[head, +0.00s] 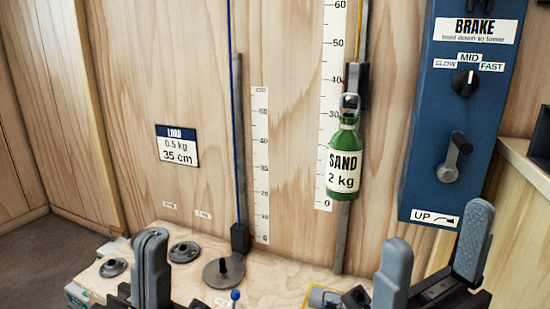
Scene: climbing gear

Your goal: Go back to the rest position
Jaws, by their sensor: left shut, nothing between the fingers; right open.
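My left gripper (151,268) is at the lower left in the head view, with its grey fingers together and nothing between them. It stands over the wooden ledge, near grey disc weights. My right gripper (433,262) is at the lower right, its two grey fingers spread apart and empty. It is below the blue brake panel (432,120). Both wrists are cut off by the bottom edge. A green bottle labelled SAND 2 kg (345,160) hangs upright on the right rail, apart from both grippers.
Grey discs (184,252) lie on the wooden ledge (290,280), and a larger round base (224,270) stands near the left rail. A load card (177,146) is on the wooden wall. A side shelf (528,170) is at the right. The air before the wall is mostly clear.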

